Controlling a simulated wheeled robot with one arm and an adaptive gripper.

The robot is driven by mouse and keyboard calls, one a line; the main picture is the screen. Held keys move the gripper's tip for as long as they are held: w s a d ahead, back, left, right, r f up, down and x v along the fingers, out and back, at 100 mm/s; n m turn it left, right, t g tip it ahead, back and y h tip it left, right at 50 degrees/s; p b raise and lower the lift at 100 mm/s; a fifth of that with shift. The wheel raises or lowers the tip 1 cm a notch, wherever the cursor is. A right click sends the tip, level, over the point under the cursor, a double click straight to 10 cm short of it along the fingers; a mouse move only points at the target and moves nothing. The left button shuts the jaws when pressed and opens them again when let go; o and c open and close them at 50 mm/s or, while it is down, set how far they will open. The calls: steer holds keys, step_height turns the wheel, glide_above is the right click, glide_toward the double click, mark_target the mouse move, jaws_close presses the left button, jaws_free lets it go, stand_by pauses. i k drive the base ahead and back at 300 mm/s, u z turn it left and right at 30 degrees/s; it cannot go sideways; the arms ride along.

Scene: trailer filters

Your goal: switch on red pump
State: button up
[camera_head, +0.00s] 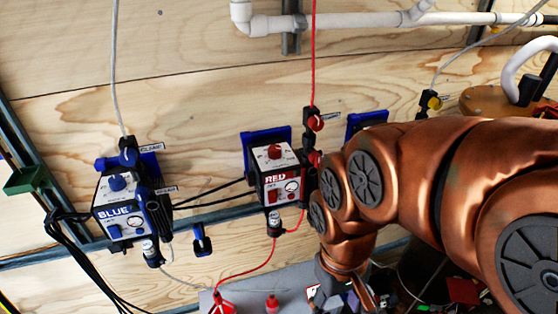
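The red pump (277,181) is a small black box with a white front marked RED, mounted on the wooden wall near the middle of the view. It has a red knob (274,152) on top. On its front are a small red switch (272,196) at lower left and a round gauge (292,186) at right. I cannot read the switch position. My copper-coloured arm comes in from the right and bends down just right of the pump. My gripper (345,292) is at the bottom edge, below and right of the pump, apart from it. Its fingers are not clearly seen.
A similar blue pump (118,208) hangs at the left. Red valves (315,123) and a red tube (314,50) are right of the red pump, close to my arm. Black cables run between the pumps. A grey surface (250,300) lies below. White pipe (340,18) crosses the top.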

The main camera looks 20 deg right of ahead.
mark_target(272, 194)
steer(key=z, duration=1.55)
steer(key=k, duration=1.15)
steer(key=u, duration=1.7)
